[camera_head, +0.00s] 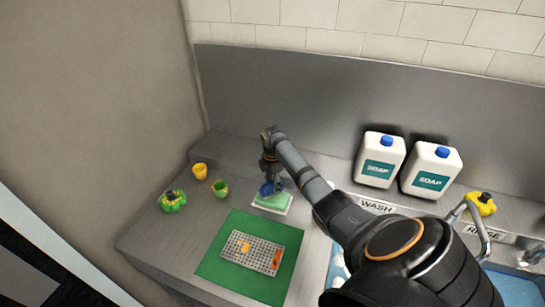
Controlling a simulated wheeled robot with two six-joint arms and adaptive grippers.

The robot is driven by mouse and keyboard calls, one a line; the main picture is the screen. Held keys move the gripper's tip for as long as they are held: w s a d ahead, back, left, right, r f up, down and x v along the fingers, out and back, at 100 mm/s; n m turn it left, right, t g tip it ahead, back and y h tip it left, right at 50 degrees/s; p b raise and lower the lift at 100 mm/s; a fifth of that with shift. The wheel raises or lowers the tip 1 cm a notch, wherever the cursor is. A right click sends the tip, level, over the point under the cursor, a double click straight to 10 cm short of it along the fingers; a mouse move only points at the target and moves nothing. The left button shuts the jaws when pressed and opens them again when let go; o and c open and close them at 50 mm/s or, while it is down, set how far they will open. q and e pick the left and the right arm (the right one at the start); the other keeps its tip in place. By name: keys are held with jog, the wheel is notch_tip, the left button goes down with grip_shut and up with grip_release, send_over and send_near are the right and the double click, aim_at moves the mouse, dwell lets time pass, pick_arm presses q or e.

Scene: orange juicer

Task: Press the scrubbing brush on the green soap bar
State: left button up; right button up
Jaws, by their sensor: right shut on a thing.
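A green soap bar (270,202) lies on a white dish (286,210) on the metal counter, left of the sink. My right gripper (270,181) points down just above the soap bar, shut on a blue scrubbing brush (266,189). The brush is at the soap bar's far edge in the picture; whether it touches the soap cannot be told. The gripper's fingers are small and partly hidden by the arm. My left gripper is not in view.
A green mat (222,262) holds a perforated metal tray (259,254) with orange bits. Yellow and green cups (200,171) (220,188) and a green pepper-like thing (172,201) stand left. Two soap jugs (380,160) (431,172), a yellow piece (482,204) and the sink (512,287) are right.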

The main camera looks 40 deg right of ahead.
aim_at(273, 182)
notch_tip(273, 182, up, 4)
jog(key=p, duration=0.2)
jog(key=shift+f+p, duration=0.15)
jog(key=shift+p, duration=0.2)
jog(key=shift+r, duration=0.85)
jog(key=shift+s+f, duration=0.1)
